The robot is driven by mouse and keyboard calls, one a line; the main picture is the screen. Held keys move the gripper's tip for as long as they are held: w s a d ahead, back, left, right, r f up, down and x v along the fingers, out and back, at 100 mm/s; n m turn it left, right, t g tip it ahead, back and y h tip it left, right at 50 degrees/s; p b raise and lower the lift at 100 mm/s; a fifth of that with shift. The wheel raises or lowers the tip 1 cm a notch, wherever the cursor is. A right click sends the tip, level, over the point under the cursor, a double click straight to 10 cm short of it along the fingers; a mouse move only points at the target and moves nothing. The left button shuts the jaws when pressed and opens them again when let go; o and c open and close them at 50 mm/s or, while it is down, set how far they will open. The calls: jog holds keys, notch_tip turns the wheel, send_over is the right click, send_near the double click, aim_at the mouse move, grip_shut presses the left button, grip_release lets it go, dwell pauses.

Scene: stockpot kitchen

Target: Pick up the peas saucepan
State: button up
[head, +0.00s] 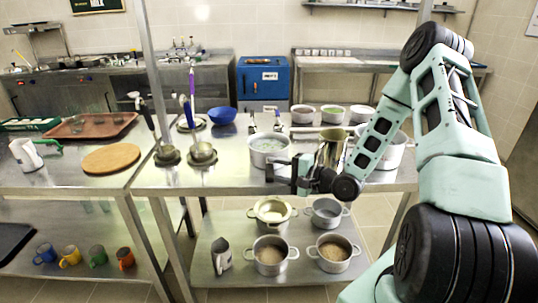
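A silver pan (269,158) with pale, slightly greenish contents stands on the steel worktop, left of a metal jug (331,152). I cannot tell for sure that it is the peas saucepan, as no peas show clearly. A long straight handle runs to the right behind it, and I cannot tell which vessel it belongs to. My gripper (277,169) is at the pan's front right side, in front of its wall. I cannot make out its finger gap or whether it touches the pan.
Another large pot (396,155) is partly hidden behind my arm. Several bowls of food (332,114) line the back. Ladles in cups (201,155) stand on the left, near a blue bowl (222,115). Several pots (270,256) fill the lower shelf. The worktop's front left is clear.

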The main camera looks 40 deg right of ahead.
jog(key=x, duration=0.4)
jog(key=shift+w+d+r+p, duration=0.1)
jog(key=shift+w+p, duration=0.25)
jog(key=shift+p, duration=0.05)
grip_shut()
dwell(1.0)
